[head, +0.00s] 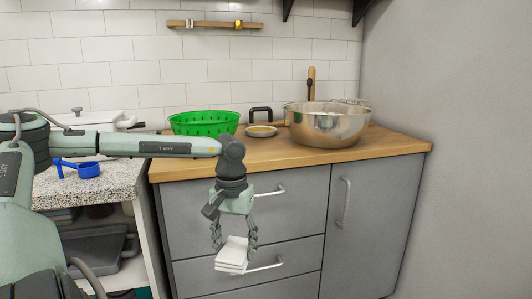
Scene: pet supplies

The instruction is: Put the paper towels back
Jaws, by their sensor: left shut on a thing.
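My left gripper (234,237) points down in front of the grey drawers. It is shut on a small stack of white paper towels (232,254), held at its lower end between the fingers. The towels hang in the air in front of the drawer fronts, below the counter height. My right gripper is not in view. No holder for the towels can be made out with certainty.
A blue measuring cup (82,169) is on the speckled counter (107,183) at left. Drawer handles (268,190) stick out near my gripper.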

